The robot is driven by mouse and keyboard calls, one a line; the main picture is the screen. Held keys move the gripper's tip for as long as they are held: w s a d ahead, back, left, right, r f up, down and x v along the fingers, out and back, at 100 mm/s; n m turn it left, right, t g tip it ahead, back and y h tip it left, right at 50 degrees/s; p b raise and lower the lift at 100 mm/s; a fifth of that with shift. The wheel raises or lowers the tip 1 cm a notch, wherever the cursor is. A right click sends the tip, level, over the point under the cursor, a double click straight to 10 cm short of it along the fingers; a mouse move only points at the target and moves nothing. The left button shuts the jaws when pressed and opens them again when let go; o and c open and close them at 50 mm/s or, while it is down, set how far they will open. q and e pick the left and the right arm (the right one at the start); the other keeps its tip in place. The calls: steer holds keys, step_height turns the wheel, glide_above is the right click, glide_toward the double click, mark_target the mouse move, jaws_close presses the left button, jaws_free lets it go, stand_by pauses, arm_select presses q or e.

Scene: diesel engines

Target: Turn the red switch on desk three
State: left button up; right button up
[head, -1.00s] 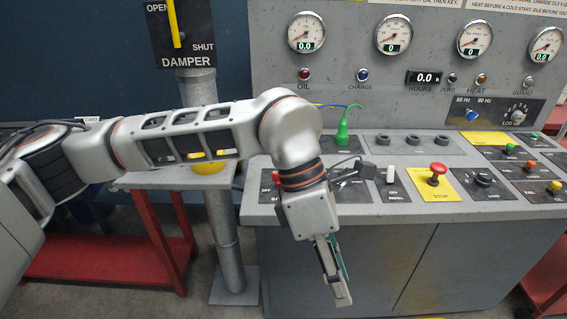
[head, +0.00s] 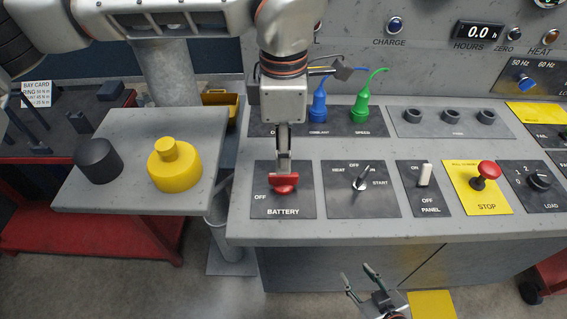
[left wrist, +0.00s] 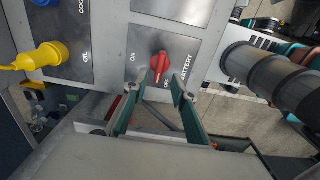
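The red switch (head: 285,187) sits on the black BATTERY plate at the desk's left front. It also shows in the left wrist view (left wrist: 160,66), between ON and OFF labels. My left gripper (head: 284,168) points down at the switch from above. In the left wrist view its two fingers (left wrist: 159,77) are apart, with the switch's red handle between or just beyond their tips; contact cannot be told. My right gripper (head: 358,279) is open and empty at the bottom, in front of the desk.
To the right stand the START selector (head: 362,181), the white PANEL switch (head: 425,174) and the red STOP button (head: 489,170). Blue (head: 318,108) and green (head: 361,108) plugs stand behind.

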mark_target(283, 180)
arm_select(q)
steer(key=shift+f, duration=3.15)
jaws_close()
